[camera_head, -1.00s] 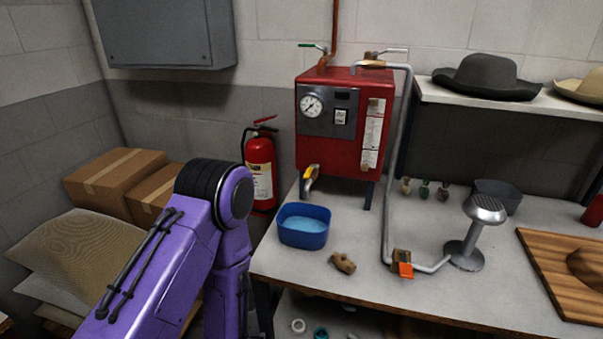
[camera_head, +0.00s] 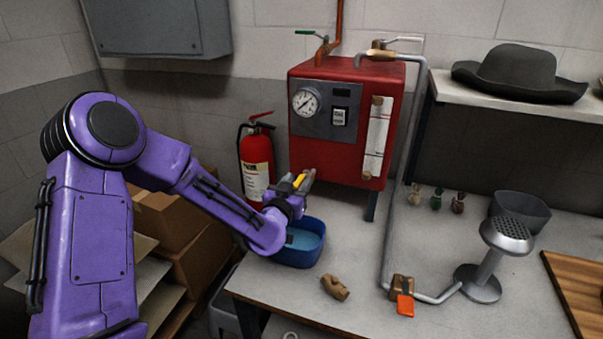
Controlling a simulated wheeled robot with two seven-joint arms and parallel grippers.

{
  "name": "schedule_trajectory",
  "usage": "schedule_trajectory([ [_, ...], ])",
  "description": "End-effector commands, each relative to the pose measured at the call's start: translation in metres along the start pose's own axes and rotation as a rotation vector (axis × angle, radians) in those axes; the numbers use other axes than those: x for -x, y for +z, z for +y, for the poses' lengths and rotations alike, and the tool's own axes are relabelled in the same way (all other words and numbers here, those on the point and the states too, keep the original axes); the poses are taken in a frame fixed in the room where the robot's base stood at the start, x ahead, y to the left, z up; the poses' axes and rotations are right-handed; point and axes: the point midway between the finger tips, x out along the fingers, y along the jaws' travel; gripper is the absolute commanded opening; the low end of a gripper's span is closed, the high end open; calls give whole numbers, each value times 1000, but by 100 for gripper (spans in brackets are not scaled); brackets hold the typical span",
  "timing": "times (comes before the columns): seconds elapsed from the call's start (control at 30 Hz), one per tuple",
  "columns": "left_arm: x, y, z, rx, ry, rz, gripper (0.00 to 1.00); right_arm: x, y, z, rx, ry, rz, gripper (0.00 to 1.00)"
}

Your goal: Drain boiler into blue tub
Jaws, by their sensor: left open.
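The red boiler (camera_head: 345,120) stands on the grey bench with a round gauge and a sight glass on its front. Its drain valve with a yellow handle (camera_head: 299,181) is at the lower left of the boiler. My left gripper (camera_head: 300,182) is open at this yellow handle, its fingers seeming to lie on either side; contact cannot be told. The blue tub (camera_head: 308,257) sits on the bench below the drain, with some bluish water visible inside. My left wrist hides part of the tub and most of the drain spout. My right gripper is not in view.
A fire extinguisher (camera_head: 257,160) stands behind my left forearm. A brown fitting (camera_head: 335,288) lies right of the tub. A steel pipe with an orange-handled valve (camera_head: 404,305) and a steam nozzle (camera_head: 506,237) are farther right.

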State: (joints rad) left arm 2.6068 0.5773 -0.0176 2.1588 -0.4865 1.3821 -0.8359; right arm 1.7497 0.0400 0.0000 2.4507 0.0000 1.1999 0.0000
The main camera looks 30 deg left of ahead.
Motion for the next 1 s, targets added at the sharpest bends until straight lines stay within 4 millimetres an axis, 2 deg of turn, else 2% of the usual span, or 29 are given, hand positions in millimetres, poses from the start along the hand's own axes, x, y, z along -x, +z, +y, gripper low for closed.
schedule_trajectory([
  [0.1, -20, -1, 0, 0, -1, -2, 45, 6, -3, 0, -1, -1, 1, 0],
  [0.2, -29, 0, 0, 0, 0, -1, 45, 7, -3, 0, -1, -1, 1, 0],
  [0.47, -33, 1, 1, 0, 1, -2, 45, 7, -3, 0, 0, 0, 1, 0],
  [0.5, -33, 1, 1, 0, 1, -2, 41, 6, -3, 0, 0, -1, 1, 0],
  [0.63, -33, 1, 1, 0, 2, -2, 0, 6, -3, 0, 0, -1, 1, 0],
  [1.0, -34, 1, 8, -1, -18, 0, 0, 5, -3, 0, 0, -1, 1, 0],
])
